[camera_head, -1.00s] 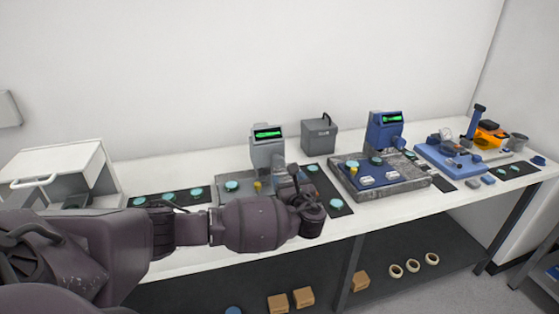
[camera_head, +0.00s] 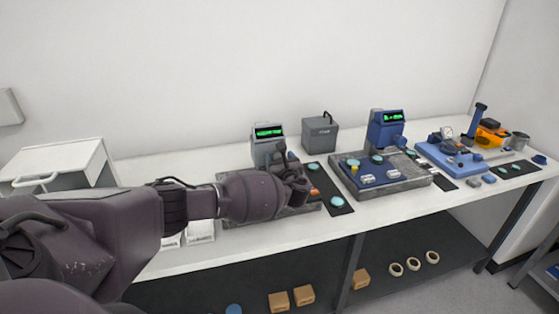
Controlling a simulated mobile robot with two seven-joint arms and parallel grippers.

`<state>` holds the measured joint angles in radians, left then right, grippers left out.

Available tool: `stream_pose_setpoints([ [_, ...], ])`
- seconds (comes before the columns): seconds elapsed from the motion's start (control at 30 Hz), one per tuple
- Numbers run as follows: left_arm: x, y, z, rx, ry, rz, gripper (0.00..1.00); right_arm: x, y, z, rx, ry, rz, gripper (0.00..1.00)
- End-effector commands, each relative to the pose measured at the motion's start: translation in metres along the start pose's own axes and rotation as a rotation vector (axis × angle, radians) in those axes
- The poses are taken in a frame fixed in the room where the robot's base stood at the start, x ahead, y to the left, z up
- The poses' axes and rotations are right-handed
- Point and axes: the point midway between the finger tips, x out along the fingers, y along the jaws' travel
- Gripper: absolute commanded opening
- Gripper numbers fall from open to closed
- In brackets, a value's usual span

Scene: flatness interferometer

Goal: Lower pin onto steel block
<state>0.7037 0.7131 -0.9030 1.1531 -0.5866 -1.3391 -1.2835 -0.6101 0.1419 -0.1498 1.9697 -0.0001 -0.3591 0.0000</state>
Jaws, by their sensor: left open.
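My left gripper (camera_head: 298,184) is open at the front right part of the grey instrument (camera_head: 268,142), which has a green display. My arm hides much of that instrument's base (camera_head: 295,211). A small orange part (camera_head: 314,192) shows just right of the gripper. I cannot make out the pin or tell which thing is the steel block. Two small silvery blocks, one on the left (camera_head: 367,179) and one on the right (camera_head: 393,174), sit on the blue instrument (camera_head: 385,128). My right gripper is not in view.
A dark mat (camera_head: 327,186) with teal discs lies between the instruments. The blue instrument stands on a grey slab (camera_head: 410,183). A grey box (camera_head: 319,134) stands behind. A blue base with a dial gauge (camera_head: 447,132) is farther right. A white cabinet (camera_head: 62,160) stands left.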

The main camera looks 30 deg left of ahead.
Motion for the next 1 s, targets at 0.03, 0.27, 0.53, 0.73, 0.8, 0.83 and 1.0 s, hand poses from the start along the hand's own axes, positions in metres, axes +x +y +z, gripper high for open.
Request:
stream_pose_setpoints([
  [0.03,0.0,-0.0001,-0.0001,0.0,0.0,0.0,0.68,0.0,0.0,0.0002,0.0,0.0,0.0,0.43],
  [0.27,-0.0002,-0.0001,-0.0001,0.0,0.0,0.0,0.54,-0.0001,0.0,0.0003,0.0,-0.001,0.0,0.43],
  [0.53,-0.0003,0.0,-0.0002,0.0,0.0,0.0,0.21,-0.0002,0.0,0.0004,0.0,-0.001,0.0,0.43],
  [0.73,-0.0005,0.0,-0.0005,-0.023,0.0,0.0,0.21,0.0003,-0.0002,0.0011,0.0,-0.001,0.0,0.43],
  [0.8,-0.0005,0.0003,-0.0007,-0.047,0.001,0.001,0.21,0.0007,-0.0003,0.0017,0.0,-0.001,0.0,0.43],
  [0.83,-0.0005,0.0004,-0.0009,-0.06,0.001,0.001,0.21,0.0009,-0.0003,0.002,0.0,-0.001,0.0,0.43],
  [1.0,-0.0004,0.0014,-0.0016,-0.161,0.001,0.002,0.21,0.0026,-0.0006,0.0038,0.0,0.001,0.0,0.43],
])
